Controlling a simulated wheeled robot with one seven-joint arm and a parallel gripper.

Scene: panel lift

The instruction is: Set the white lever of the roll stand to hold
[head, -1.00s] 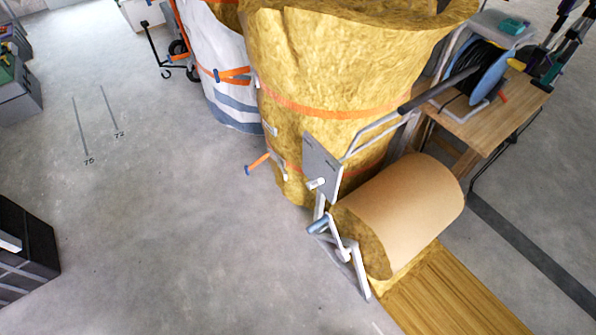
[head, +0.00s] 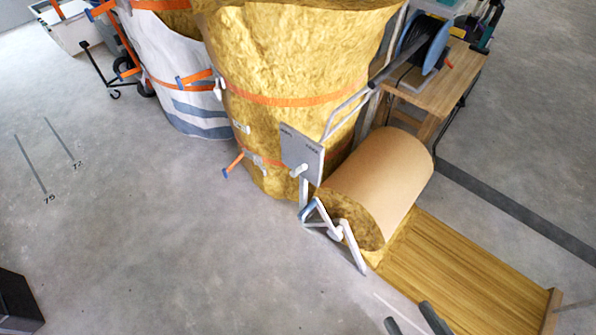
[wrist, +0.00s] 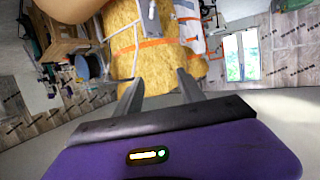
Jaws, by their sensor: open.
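The roll stand (head: 349,247) has a white frame and carries a large tan-faced roll (head: 378,172) with yellow wool at its end. A grey plate (head: 303,153) with two small labels, too small to read surely, stands at its left. The white lever (head: 299,170) is a short stub at the plate's lower left; its setting cannot be told. My gripper (head: 412,320) shows at the bottom edge of the head view, apart from the stand. In the wrist view, my gripper (wrist: 160,88) is open and empty, with yellow wool beyond it.
Tall yellow wool bales (head: 295,70) with orange straps stand behind the plate. A wooden board (head: 465,265) lies right of the stand. A wooden bench (head: 440,85) with a blue cable reel (head: 430,45) is at the back right.

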